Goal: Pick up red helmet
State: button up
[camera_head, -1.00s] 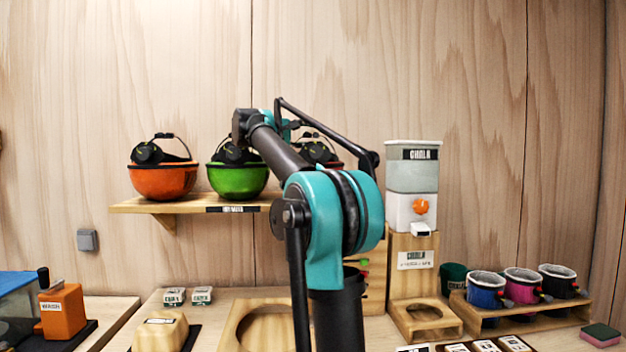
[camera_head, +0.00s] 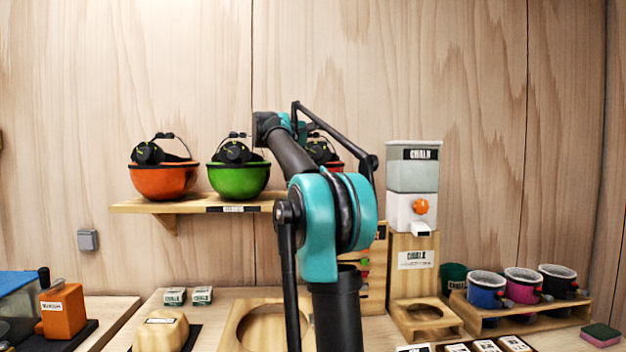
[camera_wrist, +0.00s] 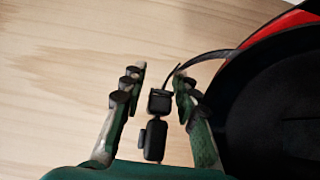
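The red helmet (camera_head: 334,166) sits on the wall shelf at the right of the helmet row, mostly hidden behind my arm in the head view. In the wrist view, its red shell (camera_wrist: 290,22) and dark inside fill the right side. My gripper (camera_wrist: 160,78) is open, its two fingers apart. A black strap with a buckle (camera_wrist: 155,138) shows between the fingers; I cannot tell whether it touches them. The right finger overlaps the helmet's dark rim in the picture.
An orange helmet (camera_head: 163,180) and a green helmet (camera_head: 238,180) stand to the left on the wooden shelf (camera_head: 190,206). A chalk dispenser (camera_head: 412,185) stands at right. Below are a wooden stand with a round opening (camera_head: 245,312) and several cups in a rack (camera_head: 530,318).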

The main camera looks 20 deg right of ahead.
grip_shut()
dwell(0.3)
jog(key=shift+r, duration=0.1)
